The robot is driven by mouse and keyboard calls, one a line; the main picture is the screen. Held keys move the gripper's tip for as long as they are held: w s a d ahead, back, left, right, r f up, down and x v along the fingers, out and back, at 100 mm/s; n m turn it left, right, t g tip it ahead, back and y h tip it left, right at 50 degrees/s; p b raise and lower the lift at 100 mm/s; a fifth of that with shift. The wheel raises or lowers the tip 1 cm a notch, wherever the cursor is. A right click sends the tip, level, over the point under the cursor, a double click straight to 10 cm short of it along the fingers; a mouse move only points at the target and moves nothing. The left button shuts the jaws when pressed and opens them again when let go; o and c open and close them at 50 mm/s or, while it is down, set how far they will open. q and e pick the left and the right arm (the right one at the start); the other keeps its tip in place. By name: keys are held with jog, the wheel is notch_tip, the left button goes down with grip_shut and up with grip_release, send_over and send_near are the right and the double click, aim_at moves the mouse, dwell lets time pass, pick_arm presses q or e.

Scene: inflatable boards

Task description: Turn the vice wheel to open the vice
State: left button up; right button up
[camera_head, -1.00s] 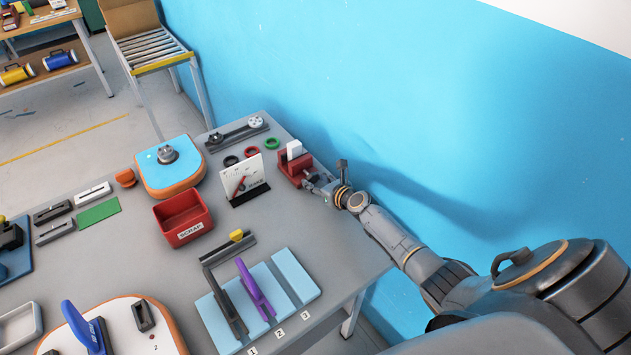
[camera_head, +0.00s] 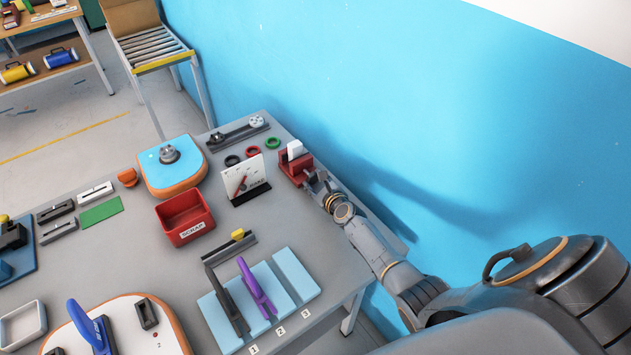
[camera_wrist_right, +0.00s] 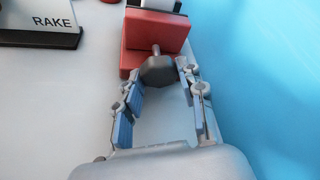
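The red vice (camera_head: 290,171) stands at the table's right edge near the blue wall, with a white block (camera_head: 295,149) in its jaws. In the right wrist view the vice (camera_wrist_right: 155,32) is at the top, and its dark grey wheel (camera_wrist_right: 159,71) sits on a short shaft facing me. My right gripper (camera_head: 314,182) is at the wheel. In the right wrist view its fingers (camera_wrist_right: 160,72) are apart, one on each side of the wheel; I cannot tell whether the tips touch it. My left gripper is not in view.
A white gauge board (camera_head: 247,178) stands left of the vice, and a red scrap bin (camera_head: 184,218) is further left. Black, red and green rings lie behind the board. A light blue slotted rack (camera_head: 295,275) is at the front. The blue wall (camera_head: 450,120) is close on the right.

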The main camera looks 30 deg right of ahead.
jog(key=o, duration=0.3)
jog(key=shift+s+a+r, duration=0.3)
jog(key=shift+s+a, duration=0.05)
jog(key=v, duration=1.1)
jog(key=shift+s+d+f, duration=0.15)
jog(key=shift+d+f, duration=0.05)
jog(key=shift+d, duration=0.1)
jog(key=shift+o, duration=0.2)
